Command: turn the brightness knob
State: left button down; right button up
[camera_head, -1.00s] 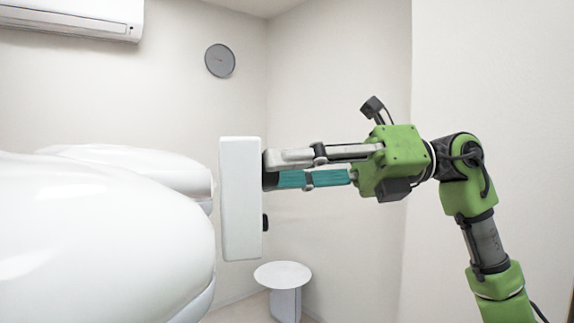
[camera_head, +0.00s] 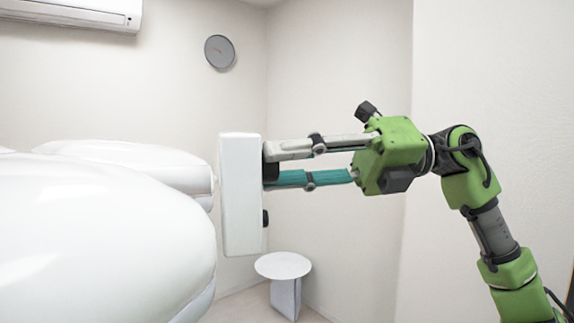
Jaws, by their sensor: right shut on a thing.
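A white panel (camera_head: 240,205) stands upright near the middle of the head view, seen nearly edge-on. Two small black knobs stick out from its right side, an upper knob (camera_head: 271,171) and a lower knob (camera_head: 265,218). My right gripper (camera_head: 270,166) comes in from the right, with one grey finger above and one teal finger below. It is shut on the upper knob, which shows partly between the fingertips. The lower knob is free below the fingers. The panel's angle hides any markings, so I cannot tell which knob is for brightness. My left gripper is not in view.
A large rounded white machine (camera_head: 100,240) fills the left side, close to the panel. A small round white table (camera_head: 283,265) stands on the floor below the gripper. A wall clock (camera_head: 220,52) hangs behind.

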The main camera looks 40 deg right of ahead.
jog(key=o, duration=1.1)
jog(key=v, duration=1.2)
